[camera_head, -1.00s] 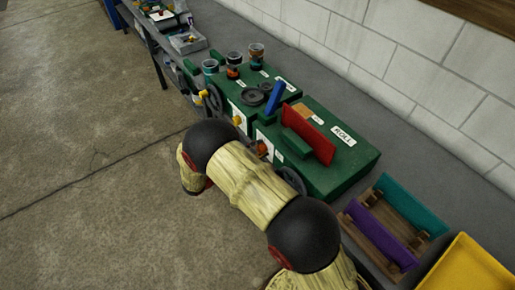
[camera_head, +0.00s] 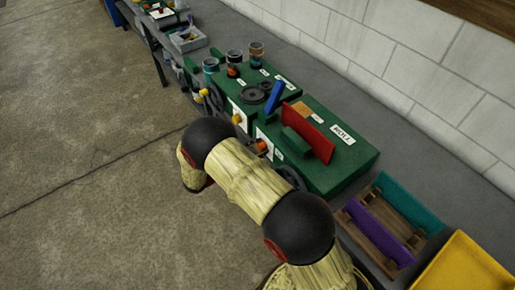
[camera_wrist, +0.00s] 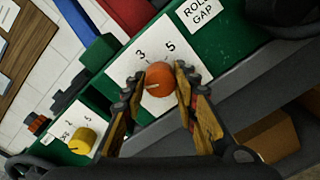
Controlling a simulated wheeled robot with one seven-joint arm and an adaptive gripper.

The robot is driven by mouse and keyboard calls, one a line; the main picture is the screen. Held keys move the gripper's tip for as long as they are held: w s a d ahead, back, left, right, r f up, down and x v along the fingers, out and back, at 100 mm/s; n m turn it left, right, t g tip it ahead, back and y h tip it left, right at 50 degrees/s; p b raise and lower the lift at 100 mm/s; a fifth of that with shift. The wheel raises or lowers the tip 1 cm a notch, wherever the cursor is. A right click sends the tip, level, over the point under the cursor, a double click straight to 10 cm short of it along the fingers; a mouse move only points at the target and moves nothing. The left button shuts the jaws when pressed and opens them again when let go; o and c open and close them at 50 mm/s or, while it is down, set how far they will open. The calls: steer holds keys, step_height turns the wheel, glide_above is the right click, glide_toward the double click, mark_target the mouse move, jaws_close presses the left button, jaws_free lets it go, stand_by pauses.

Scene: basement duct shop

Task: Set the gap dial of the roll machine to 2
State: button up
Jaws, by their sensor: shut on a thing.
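The roll machine (camera_head: 350,163) is a green box with a "ROLL" label, on the bench in the head view. Its gap dial (camera_wrist: 160,78) is an orange round knob on a white plate, beside a "ROLL GAP" label (camera_wrist: 200,12), in the wrist view. The numbers 3 and 5 show above the knob; other marks are hidden by my fingers. A pale pointer line on the knob points to the lower left, away from both visible numbers. My gripper (camera_wrist: 162,88) is shut on the knob, one finger on each side. In the head view my arm hides most of the gripper.
A yellow knob (camera_wrist: 82,141) on another white plate sits at the lower left of the wrist view. A red plate (camera_head: 308,135) and blue handle (camera_head: 275,97) stand up from the machines. A yellow tray (camera_head: 465,268) lies at the right; open floor lies left.

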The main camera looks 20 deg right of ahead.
steer(key=o, duration=1.1)
steer(key=shift+o, duration=0.3)
steer(key=v, duration=1.2)
